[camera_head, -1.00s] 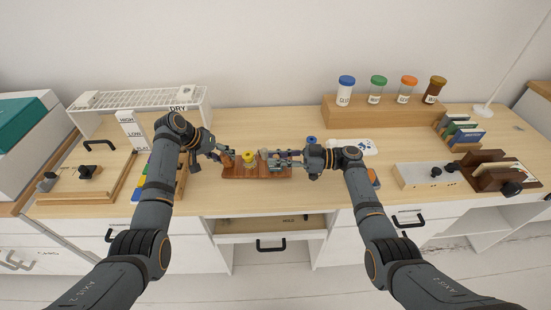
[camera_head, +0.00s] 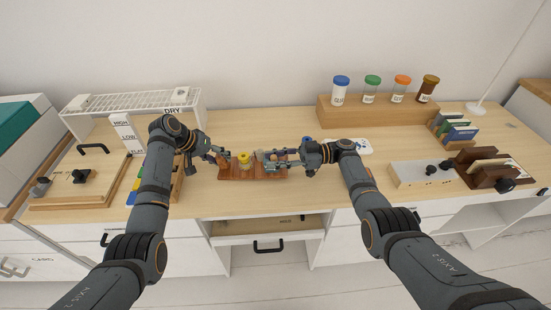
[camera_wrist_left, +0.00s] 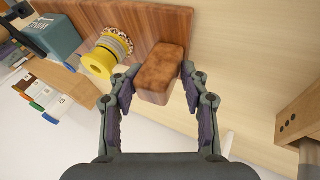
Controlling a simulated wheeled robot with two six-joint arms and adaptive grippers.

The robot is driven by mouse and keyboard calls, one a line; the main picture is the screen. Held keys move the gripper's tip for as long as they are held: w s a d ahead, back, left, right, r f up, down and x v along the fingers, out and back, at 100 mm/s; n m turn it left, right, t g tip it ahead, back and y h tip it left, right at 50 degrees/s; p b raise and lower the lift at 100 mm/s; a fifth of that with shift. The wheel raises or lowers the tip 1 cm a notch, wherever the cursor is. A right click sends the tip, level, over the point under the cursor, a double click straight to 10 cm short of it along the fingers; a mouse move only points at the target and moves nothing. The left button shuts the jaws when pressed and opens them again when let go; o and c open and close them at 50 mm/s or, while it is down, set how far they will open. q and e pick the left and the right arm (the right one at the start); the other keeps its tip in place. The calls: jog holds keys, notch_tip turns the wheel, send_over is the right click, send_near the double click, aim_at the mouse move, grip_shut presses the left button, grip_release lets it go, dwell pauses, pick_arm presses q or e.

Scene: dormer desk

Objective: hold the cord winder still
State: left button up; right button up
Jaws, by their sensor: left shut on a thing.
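The cord winder is a reddish-brown wooden board (camera_head: 237,176) lying on the desk, with a yellow spool (camera_head: 244,158) standing on it. The spool (camera_wrist_left: 99,63) and a brown block (camera_wrist_left: 160,68) on the board show close up in the left wrist view. My left gripper (camera_head: 221,156) is at the winder's left end, shut on the brown block, with a finger on either side in the wrist view (camera_wrist_left: 157,84). My right gripper (camera_head: 272,159) is at the winder's right end, beside a small greyish part (camera_head: 259,155). Its fingertips are too small to tell whether they are shut.
A wooden stand (camera_head: 380,114) with several capped jars is at the back right. A white rack (camera_head: 135,100) stands at the back left, near a wooden tray (camera_head: 62,203). A white box (camera_head: 410,177) sits to the right. A drawer (camera_head: 285,226) below the winder is partly open.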

jog(key=shift+o, duration=0.5)
jog(key=d, duration=0.7)
jog(key=shift+d+r, duration=0.15)
jog(key=shift+d, duration=0.15)
jog(key=shift+w, duration=0.1)
